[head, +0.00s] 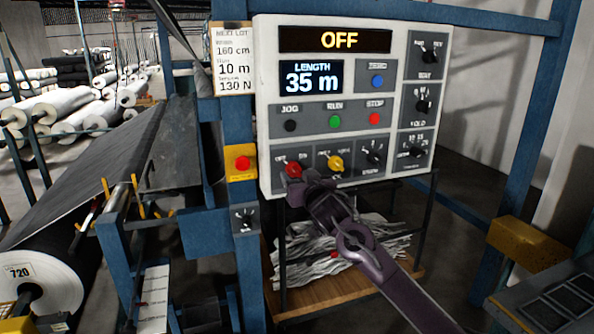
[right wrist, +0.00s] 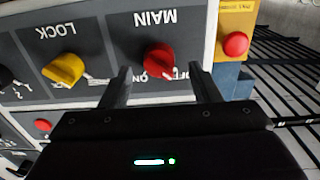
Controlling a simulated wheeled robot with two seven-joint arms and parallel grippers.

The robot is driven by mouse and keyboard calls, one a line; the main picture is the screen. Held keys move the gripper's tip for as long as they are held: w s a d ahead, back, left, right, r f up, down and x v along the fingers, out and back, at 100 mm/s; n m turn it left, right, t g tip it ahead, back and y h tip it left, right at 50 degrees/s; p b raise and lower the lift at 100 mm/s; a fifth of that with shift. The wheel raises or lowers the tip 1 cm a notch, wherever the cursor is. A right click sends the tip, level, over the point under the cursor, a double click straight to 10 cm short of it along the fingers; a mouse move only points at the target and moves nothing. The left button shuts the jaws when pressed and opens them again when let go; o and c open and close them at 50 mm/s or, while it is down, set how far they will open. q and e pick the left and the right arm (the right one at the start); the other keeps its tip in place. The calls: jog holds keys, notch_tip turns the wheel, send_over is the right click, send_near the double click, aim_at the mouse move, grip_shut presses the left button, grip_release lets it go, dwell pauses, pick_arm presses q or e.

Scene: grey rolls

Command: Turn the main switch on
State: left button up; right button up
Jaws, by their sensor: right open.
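The main switch is a red rotary knob (head: 293,170) at the lower left of the white control panel (head: 263,120). The panel's top display (head: 335,40) reads OFF. In the right wrist view, which is upside down, the red knob (right wrist: 160,58) sits under the label MAIN. My right gripper (head: 298,179) is open at the panel's lower left. Its fingers (right wrist: 160,72) stand one on each side of the knob in that picture. I cannot tell whether they touch it. My left gripper is not in view.
Right of the main switch is a yellow LOCK knob (head: 336,163). A red button on a yellow box (head: 241,163) is left of the panel. Blue posts (head: 520,130) frame the panel. A rack with crumpled sheets (head: 300,262) stands below.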

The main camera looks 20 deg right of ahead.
jog(key=shift+w, duration=1.25)
jog(key=shift+c, duration=0.2)
jog(key=c, duration=0.9)
